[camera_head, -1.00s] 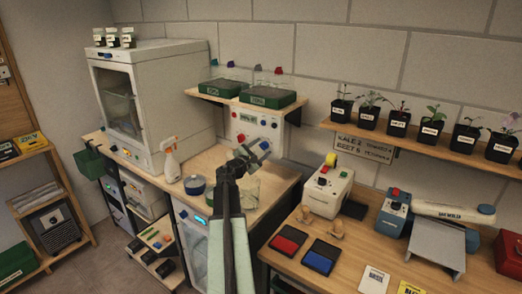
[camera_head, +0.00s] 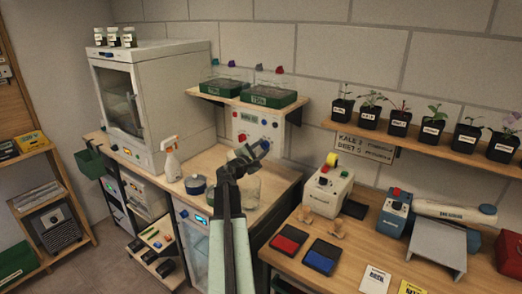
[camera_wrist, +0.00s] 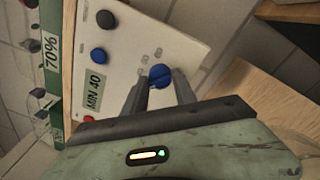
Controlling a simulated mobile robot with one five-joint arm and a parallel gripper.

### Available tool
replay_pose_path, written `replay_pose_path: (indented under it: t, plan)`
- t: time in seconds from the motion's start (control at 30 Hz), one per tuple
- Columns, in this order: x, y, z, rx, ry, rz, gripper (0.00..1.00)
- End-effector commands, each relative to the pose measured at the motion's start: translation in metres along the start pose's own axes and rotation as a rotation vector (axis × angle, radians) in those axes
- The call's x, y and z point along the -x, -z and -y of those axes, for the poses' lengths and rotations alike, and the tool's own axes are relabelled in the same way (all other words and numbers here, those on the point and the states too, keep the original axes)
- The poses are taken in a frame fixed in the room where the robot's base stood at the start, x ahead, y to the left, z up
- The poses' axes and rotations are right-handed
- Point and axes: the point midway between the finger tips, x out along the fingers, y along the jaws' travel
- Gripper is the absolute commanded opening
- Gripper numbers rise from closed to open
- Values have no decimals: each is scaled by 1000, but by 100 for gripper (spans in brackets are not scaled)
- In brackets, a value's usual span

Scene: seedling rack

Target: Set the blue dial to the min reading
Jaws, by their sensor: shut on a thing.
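The blue dial (camera_wrist: 160,76) is a round knob with a dark line across its face, low on a white control panel (camera_wrist: 135,45). In the wrist view my gripper (camera_wrist: 160,88) has one finger on each side of the dial, closed on it. In the head view my gripper (camera_head: 258,148) reaches up to the lower part of the panel (camera_head: 242,124) and hides the dial. Small grey marks show on the panel around the dial, too small to read. A green label (camera_wrist: 94,92) on the panel seems to read "MIN 40".
The panel also carries a black knob (camera_wrist: 106,19), another blue knob (camera_wrist: 98,54) and a red one (camera_wrist: 88,118). A shelf with green trays (camera_head: 268,97) hangs above it.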

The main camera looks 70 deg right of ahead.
Motion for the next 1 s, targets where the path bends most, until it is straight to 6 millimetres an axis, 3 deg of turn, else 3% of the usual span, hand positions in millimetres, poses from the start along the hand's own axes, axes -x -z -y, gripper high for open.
replay_pose_path:
  t: [0.5, 1.0]
  plan:
    - [-1, 0, 2, -377, -17, 26, 0]
    - [-1, -1, 2, -502, -23, 34, 0]
